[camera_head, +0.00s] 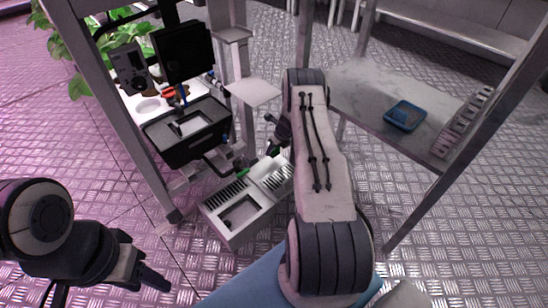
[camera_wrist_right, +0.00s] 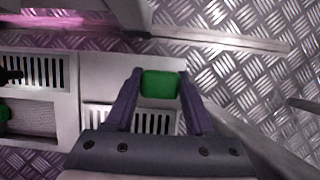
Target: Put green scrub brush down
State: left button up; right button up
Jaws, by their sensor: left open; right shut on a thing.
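The green scrub brush (camera_wrist_right: 160,84) shows as a green block between the fingertips of my right gripper (camera_wrist_right: 160,92) in the right wrist view. The gripper is shut on it, above a white slotted caddy (camera_wrist_right: 100,69). I cannot tell whether the brush touches the caddy. In the head view, my right gripper (camera_head: 275,135) is partly hidden by my own arm, at the far edge of the caddy (camera_head: 232,232). The brush cannot be made out clearly there. My left gripper (camera_head: 108,288) is open and empty at the lower left, apart from the caddy.
A small green thing (camera_wrist_right: 3,113) shows at the left edge of the wrist view. A black tray (camera_head: 190,148) stands behind the caddy. A blue dish (camera_head: 405,115) sits on the grey shelf (camera_head: 355,90) at right. Rack posts (camera_head: 135,120) frame the space.

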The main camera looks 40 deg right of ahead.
aim_at(274, 155)
notch_tip(274, 155, down, 4)
jog(key=shift+b, duration=1.25)
jog(key=shift+r, duration=0.15)
jog(key=o, duration=1.3)
